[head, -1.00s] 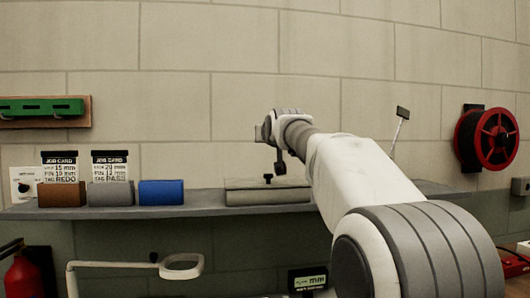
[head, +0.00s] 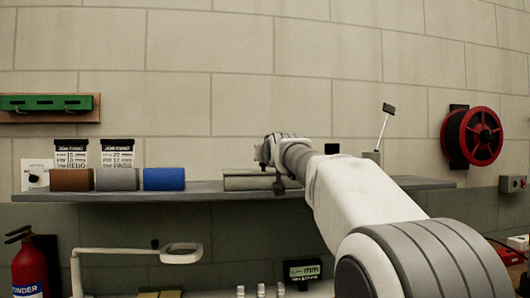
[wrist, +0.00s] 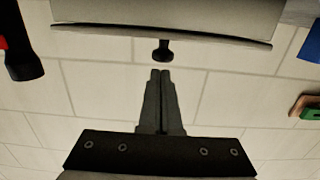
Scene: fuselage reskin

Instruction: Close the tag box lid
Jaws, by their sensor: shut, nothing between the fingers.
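The tag box (head: 248,182) appears to be the long pale grey-beige box on the wall shelf, partly hidden by my arm at its right end. In the wrist view, a pale panel with a dark edge, likely its lid (wrist: 165,22), fills the top, with a dark knob (wrist: 163,50) at its edge. I cannot tell how far the lid is open. My gripper (wrist: 160,72) is shut and empty, its tips just short of the knob in that picture; contact is not clear.
A red reel (head: 473,136) hangs at right. A lamp-like arm (head: 180,252) and fire extinguisher (head: 29,268) are below.

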